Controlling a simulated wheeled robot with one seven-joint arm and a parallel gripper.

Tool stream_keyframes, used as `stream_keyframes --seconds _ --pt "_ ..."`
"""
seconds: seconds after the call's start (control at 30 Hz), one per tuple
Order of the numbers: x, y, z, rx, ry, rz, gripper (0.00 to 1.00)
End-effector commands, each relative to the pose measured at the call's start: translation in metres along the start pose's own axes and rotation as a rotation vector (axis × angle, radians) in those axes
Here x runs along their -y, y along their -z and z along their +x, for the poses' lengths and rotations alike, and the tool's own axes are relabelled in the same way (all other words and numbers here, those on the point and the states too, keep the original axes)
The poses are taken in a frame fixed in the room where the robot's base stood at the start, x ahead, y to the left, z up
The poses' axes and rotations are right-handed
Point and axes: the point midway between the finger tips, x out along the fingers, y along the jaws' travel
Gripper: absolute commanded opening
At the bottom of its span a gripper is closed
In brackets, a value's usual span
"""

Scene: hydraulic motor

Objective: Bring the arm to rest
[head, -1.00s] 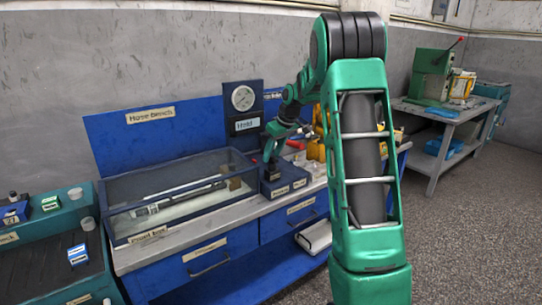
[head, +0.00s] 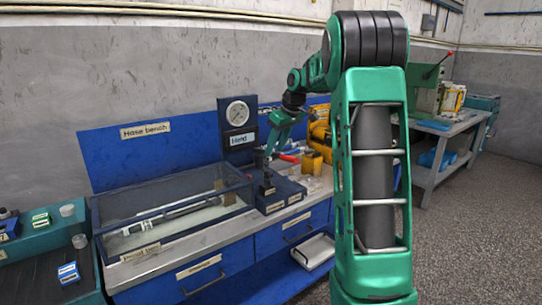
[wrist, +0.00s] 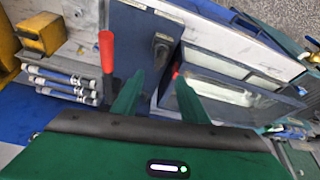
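My green arm (head: 376,170) rises in front of the bench and bends over at the top toward the hose bench. My gripper (head: 268,154) hangs above the dark pump block (head: 278,195) below the gauge panel. In the wrist view its two green fingers (wrist: 157,85) stand apart, with the bench showing between them and no object gripped. A red-handled lever (wrist: 106,52) lies left of the fingers there. A red tip (wrist: 176,72) shows by the right finger; whether it touches cannot be told.
A glass-covered case (head: 165,215) sits left on the blue bench, with a gauge (head: 237,113) on the panel behind. A yellow part (head: 312,162) stands to the right of the gripper. A grey table (head: 440,127) stands at the back right. The floor at right is clear.

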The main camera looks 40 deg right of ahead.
Motion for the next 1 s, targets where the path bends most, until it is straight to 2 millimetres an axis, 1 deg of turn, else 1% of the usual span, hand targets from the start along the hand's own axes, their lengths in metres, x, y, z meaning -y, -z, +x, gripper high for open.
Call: stream_keyframes --seconds 0.57,0.67,0.77,0.87,0.97,1.0 --pt "0.001 0.000 -0.002 0.000 0.000 0.000 0.40" --pt "0.006 -0.005 -0.006 0.006 -0.002 0.015 0.40" --pt "0.021 -0.022 -0.013 0.027 -0.008 0.061 0.40" --pt "0.046 -0.052 -0.025 0.062 -0.018 0.138 0.40" --pt "0.072 -0.091 -0.036 0.103 -0.032 0.230 0.40" --pt "0.083 -0.109 -0.040 0.121 -0.037 0.267 0.40"
